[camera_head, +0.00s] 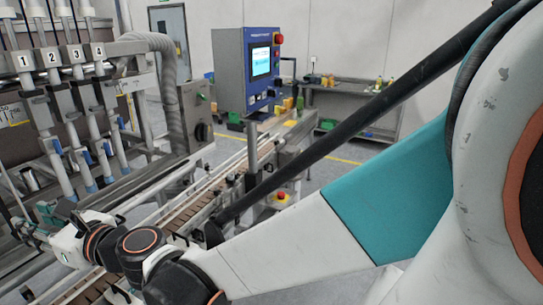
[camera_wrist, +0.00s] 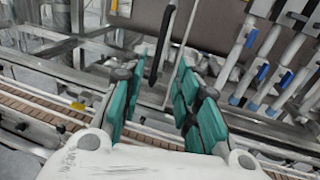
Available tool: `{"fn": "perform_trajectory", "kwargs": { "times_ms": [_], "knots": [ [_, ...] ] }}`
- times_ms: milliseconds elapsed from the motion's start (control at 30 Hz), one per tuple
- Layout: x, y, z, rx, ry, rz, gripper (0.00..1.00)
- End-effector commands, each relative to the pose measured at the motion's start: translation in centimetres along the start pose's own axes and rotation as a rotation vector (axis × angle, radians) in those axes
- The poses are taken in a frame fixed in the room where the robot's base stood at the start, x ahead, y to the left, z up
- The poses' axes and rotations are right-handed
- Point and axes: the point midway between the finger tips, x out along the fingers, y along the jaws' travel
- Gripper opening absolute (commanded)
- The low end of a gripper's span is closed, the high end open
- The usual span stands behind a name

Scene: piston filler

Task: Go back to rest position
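My gripper (camera_wrist: 158,92) shows in the wrist view with its two teal-padded fingers spread apart. Nothing is held between them; a dark upright bar and a thin rod show in the gap behind. In the head view my arm reaches from the right across to the lower left, with its wrist over the conveyor (camera_head: 205,208) beside the filling machine.
Numbered filling nozzles (camera_head: 78,110) with blue tips stand at the left, close to my wrist. A blue control cabinet (camera_head: 230,75) with a lit screen stands behind the conveyor. A workbench (camera_head: 340,92) stands at the back. Open floor (camera_head: 330,170) lies right of the conveyor.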

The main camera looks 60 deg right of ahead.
Motion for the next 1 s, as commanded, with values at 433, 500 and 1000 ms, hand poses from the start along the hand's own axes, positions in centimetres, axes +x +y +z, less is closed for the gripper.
{"fn": "perform_trajectory", "kwargs": {
  "times_ms": [433, 500, 1000],
  "knots": [
    [-3.7, 5.7, -5.7, -0.999, 0.141, 0.289, 0.30],
    [-5.1, 6.4, -7.7, -1.264, 0.175, 0.389, 0.30],
    [-17.7, 1.7, -18.5, -2.608, 0.308, 1.284, 0.30]
  ]
}}
